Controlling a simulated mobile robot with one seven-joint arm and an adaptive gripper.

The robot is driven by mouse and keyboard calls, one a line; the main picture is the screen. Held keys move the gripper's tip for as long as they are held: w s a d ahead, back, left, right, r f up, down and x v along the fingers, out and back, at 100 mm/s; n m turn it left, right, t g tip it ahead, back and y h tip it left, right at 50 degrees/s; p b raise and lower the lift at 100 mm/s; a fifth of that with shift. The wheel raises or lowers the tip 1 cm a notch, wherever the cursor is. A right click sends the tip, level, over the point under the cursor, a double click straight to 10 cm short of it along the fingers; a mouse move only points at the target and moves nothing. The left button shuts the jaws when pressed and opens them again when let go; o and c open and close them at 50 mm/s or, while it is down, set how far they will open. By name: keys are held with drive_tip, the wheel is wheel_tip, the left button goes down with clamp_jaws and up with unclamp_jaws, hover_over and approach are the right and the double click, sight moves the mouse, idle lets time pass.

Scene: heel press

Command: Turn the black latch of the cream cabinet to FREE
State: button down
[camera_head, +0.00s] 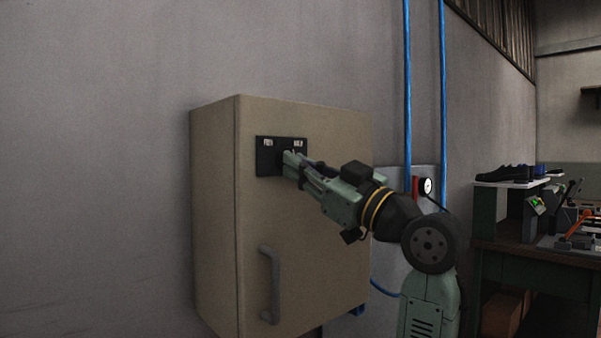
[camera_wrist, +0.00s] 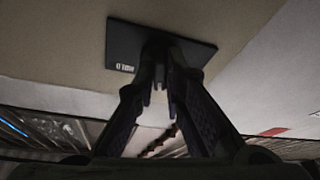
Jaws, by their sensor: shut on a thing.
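The cream cabinet (camera_head: 305,215) is fixed to the grey wall, its door closed in the head view. A black plate (camera_head: 264,165) sits high on the door, with a FREE label at its upper left and a HOLD label at its upper right. The plate also shows in the wrist view (camera_wrist: 122,45), where the HOLD label appears upside down. My gripper (camera_head: 287,161) is at the plate, shut on the black latch (camera_wrist: 158,48). My fingers cover most of the latch, and it blends into the plate, so I cannot tell which label it points to.
A grey door handle (camera_head: 268,285) stands out below the plate. Blue pipes (camera_head: 407,90) run up the wall right of the cabinet, near a gauge (camera_head: 425,187). A green workbench (camera_head: 535,258) with shoes and tools stands at the far right.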

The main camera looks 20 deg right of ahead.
drive_tip(key=n+g+y, duration=0.1)
drive_tip(key=n, duration=0.2)
drive_tip(key=n+g+y, duration=0.1)
drive_tip(key=n, duration=0.3)
drive_tip(key=shift+w+d+r+g+p, duration=0.1)
drive_tip(key=shift+d+r+g+p, duration=0.05)
drive_tip(key=shift+g+p, duration=0.15)
drive_tip(key=shift+n, duration=0.3)
drive_tip(key=c, duration=1.7)
unclamp_jaws()
drive_tip(key=shift+o, duration=0.2)
drive_tip(key=shift+d, duration=0.1)
drive_tip(key=v, duration=1.2)
drive_tip(key=shift+d+y, duration=0.1)
drive_tip(key=shift+y, duration=0.2)
